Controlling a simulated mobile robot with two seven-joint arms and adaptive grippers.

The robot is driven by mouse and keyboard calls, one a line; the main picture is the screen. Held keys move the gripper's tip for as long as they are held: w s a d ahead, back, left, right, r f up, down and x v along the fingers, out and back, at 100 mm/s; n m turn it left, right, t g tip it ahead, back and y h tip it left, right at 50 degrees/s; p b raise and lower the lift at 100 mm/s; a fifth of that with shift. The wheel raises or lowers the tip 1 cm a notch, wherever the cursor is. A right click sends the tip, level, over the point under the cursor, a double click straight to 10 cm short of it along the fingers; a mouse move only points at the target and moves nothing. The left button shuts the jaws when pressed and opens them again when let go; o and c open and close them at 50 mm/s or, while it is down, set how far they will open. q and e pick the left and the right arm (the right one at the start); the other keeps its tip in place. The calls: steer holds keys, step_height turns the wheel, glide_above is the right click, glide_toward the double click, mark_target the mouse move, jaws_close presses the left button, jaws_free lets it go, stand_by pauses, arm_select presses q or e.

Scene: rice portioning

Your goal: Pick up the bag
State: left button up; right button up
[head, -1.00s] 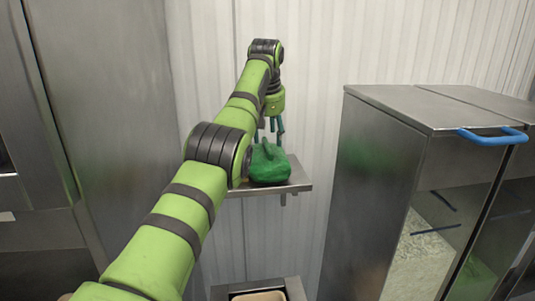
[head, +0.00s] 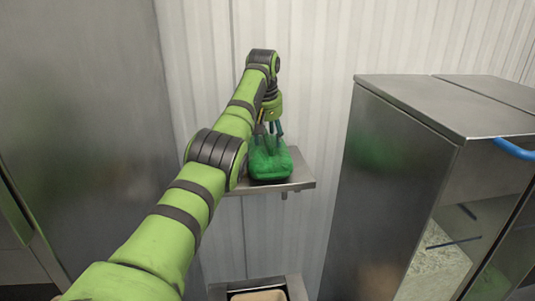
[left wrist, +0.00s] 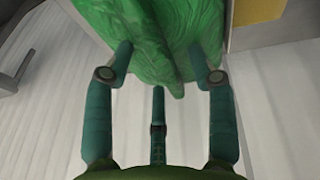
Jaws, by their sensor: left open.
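The green bag (head: 270,163) sits on a small metal wall shelf (head: 298,181). My left gripper (head: 269,131) points down at the top of the bag, with its fingers at the bag's upper part. In the left wrist view the bag (left wrist: 165,35) fills the top middle. The fingers of my left gripper (left wrist: 160,75) are spread open on either side of the bag's narrow top. I cannot tell whether they touch it. My right gripper is not in view.
A steel cabinet (head: 400,150) with a blue handle (head: 515,148) stands to the right of the shelf. A metal holder with a tan container (head: 258,295) is below the shelf. A tall steel surface (head: 85,120) is at the left. The corrugated wall is behind.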

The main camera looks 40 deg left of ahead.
arm_select(q)
steer(key=shift+s+d+r, duration=0.1)
steer(key=shift+s+d, duration=0.05)
steer(key=c, duration=0.7)
jaws_close()
steer(key=shift+r, duration=0.1)
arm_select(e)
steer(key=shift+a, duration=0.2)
arm_select(q)
steer(key=shift+r, duration=0.15)
